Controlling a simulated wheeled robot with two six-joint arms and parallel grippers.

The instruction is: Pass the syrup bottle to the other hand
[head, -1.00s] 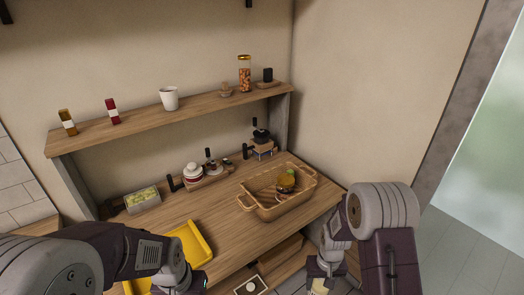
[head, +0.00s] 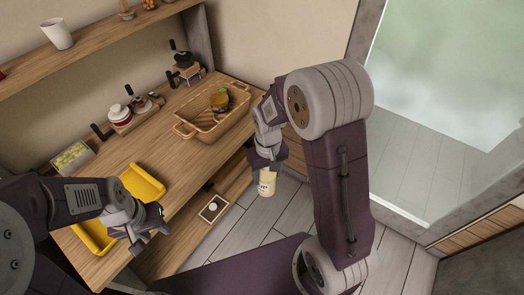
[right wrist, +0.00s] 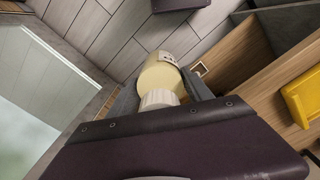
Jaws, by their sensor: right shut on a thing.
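The syrup bottle (head: 267,184) is pale cream with a dark-printed label. My right gripper (head: 266,162) is shut on it, and it hangs over the floor to the right of the wooden counter. In the right wrist view the bottle (right wrist: 160,78) shows a white ribbed cap toward the camera, between the grey fingers. My left gripper (head: 152,226) is at the lower left, near the yellow tray and well apart from the bottle. Whether its fingers are open is too small to tell.
A wicker basket (head: 183,128) with items in it stands on the counter (head: 135,150). A yellow tray (head: 143,183) lies at the counter's front. A small box with a round item (head: 213,208) sits below the counter edge. Open floor (head: 278,218) lies below the bottle.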

